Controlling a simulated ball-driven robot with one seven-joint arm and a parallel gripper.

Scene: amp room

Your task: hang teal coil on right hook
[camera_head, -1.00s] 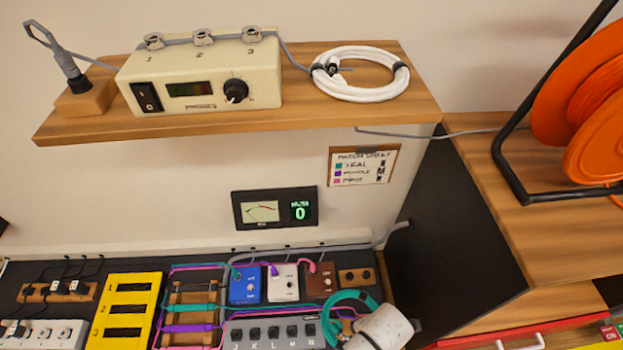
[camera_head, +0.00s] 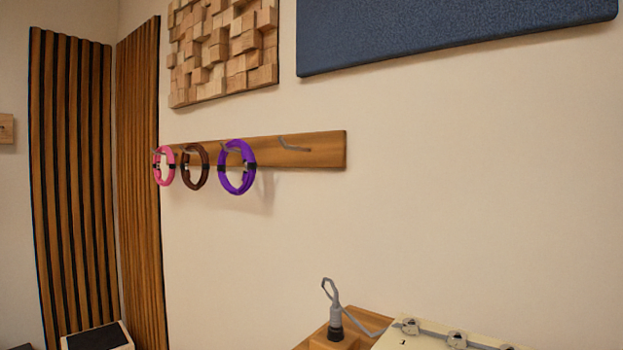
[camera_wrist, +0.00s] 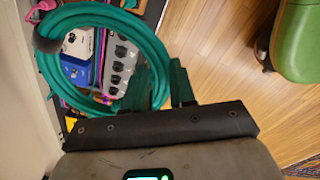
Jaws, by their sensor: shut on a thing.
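The teal coil (camera_wrist: 66,97) is a round loop of cable with a dark tie, in the wrist view. My gripper (camera_wrist: 160,84), with teal fingers, is shut on the right side of the coil; the exact contact is hard to make out. The hook rail (camera_head: 325,151) is on the wall in the head view. Its right hook (camera_head: 295,146) is bare. A purple coil (camera_head: 224,170), a brown coil (camera_head: 205,170) and a pink coil (camera_head: 158,170) hang on the hooks to its left. My gripper and the teal coil are outside the head view.
Below the coil in the wrist view are a blue pedal (camera_wrist: 78,70) and a grey switch box (camera_wrist: 124,62). A green seat (camera_wrist: 300,40) stands on the wood floor at right. A shelf (camera_head: 372,313) with a soldering-iron-like tool (camera_head: 335,318) lies below the rail. The wall right of the rail is clear.

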